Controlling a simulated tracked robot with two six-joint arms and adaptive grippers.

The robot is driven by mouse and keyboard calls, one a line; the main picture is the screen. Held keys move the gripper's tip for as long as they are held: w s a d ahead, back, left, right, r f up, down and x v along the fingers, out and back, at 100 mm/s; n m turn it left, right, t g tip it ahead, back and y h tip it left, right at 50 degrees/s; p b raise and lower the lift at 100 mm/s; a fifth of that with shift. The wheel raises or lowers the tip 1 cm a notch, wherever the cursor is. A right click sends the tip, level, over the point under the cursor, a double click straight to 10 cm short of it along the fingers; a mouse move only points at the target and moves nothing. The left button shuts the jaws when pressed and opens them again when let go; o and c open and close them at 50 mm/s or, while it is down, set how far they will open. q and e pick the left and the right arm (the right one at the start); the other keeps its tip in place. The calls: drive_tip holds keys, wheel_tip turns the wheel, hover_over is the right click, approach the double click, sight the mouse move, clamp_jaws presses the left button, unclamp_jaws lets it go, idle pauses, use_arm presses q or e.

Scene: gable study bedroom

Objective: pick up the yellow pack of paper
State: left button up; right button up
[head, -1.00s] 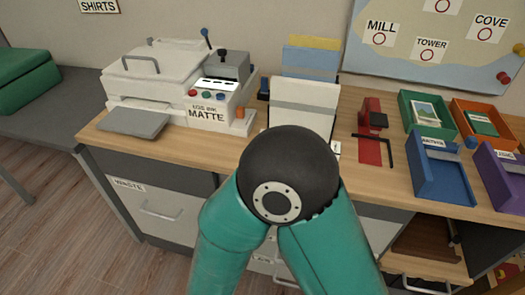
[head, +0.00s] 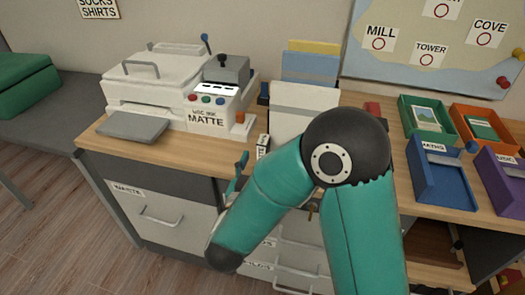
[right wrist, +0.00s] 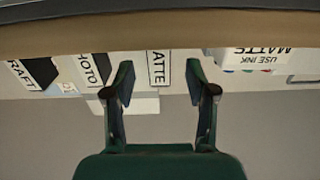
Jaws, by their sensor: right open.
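The yellow pack of paper (head: 314,46) shows only as a yellow top strip in the head view, at the back of a row of upright packs. A blue pack (head: 310,66) and a pale grey-white pack (head: 305,97) stand in front and hide most of it. My right gripper (head: 240,165) is at the counter's front edge, left of and nearer than the packs, touching none of them. In the right wrist view it (right wrist: 160,68) is open and empty, with a MATTE label (right wrist: 158,69) beyond its fingers. My left gripper is not in view.
A white printer (head: 165,85) stands left of the packs on the wooden counter (head: 200,150). Green (head: 445,140), orange (head: 505,110), blue (head: 440,190) and purple (head: 500,190) trays stand at right. Drawers (head: 165,205) lie below the counter edge.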

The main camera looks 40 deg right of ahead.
sight(261, 155)
drive_tip(key=x, duration=0.5)
drive_tip(key=shift+r, duration=0.1)
drive_tip(key=shift+s, duration=0.1)
clamp_jaws()
